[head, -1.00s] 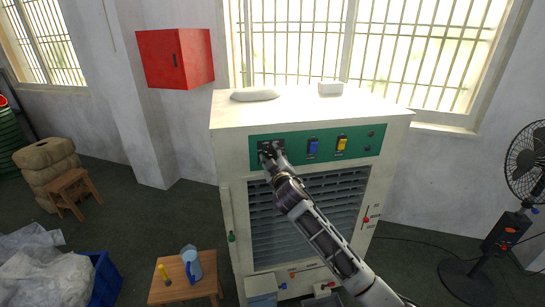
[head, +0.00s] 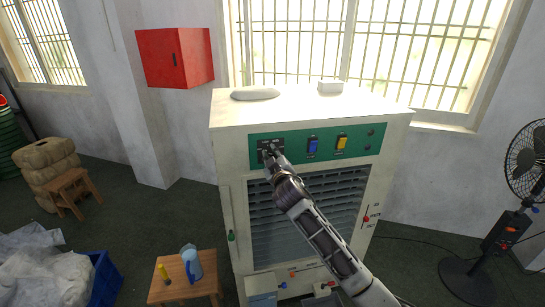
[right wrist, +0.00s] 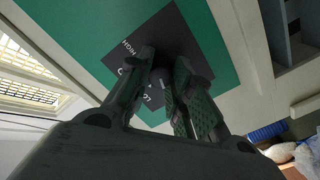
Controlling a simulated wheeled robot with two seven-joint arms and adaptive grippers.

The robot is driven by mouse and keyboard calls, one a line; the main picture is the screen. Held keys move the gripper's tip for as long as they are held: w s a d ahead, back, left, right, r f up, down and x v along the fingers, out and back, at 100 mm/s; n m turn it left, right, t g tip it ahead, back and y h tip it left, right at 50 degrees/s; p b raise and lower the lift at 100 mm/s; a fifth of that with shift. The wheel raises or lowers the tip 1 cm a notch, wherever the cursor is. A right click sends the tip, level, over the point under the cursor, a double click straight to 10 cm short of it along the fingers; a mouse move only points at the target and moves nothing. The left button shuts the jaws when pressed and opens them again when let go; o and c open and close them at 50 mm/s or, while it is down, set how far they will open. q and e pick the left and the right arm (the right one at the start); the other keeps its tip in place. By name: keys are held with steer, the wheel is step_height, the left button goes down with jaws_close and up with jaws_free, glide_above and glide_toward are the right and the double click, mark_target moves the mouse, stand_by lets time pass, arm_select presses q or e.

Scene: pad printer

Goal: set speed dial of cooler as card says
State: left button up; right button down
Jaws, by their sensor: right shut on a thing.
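The white cooler (head: 226,165) stands before the window, with a green control panel (head: 292,151) along its upper front. The speed dial (right wrist: 162,76) is a dark knob on a black plate (right wrist: 120,62) at the panel's left end; the plate bears white lettering, of which "HIGH" and "LO" can be read in the right wrist view. My right gripper (head: 268,153) reaches up to this plate, and its fingers (right wrist: 163,88) are shut on the dial. The fingers hide most of the dial, so its pointer cannot be read. No card can be made out. My left gripper is not in view.
A blue switch (head: 312,146) and a yellow switch (head: 341,143) sit right of the dial. A red wall box (head: 160,58) hangs at left. A stool (head: 170,288) with a blue jug (head: 191,264) stands at lower left, a black fan (head: 500,220) at right.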

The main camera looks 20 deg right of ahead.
steer(key=shift+f+m+b, duration=0.1)
steer(key=shift+m+b, duration=0.4)
steer(key=shift+m, duration=0.7)
steer(key=shift+m+b, duration=0.3)
steer(key=shift+m, duration=3)
steer(key=shift+r, duration=0.2)
steer(key=c, duration=1.3)
jaws_free()
steer(key=shift+o, duration=0.2)
steer(key=shift+s, duration=0.1)
steer(key=s, duration=1.1)
steer(key=shift+s+a, duration=0.35)
steer(key=shift+s, duration=0.05)
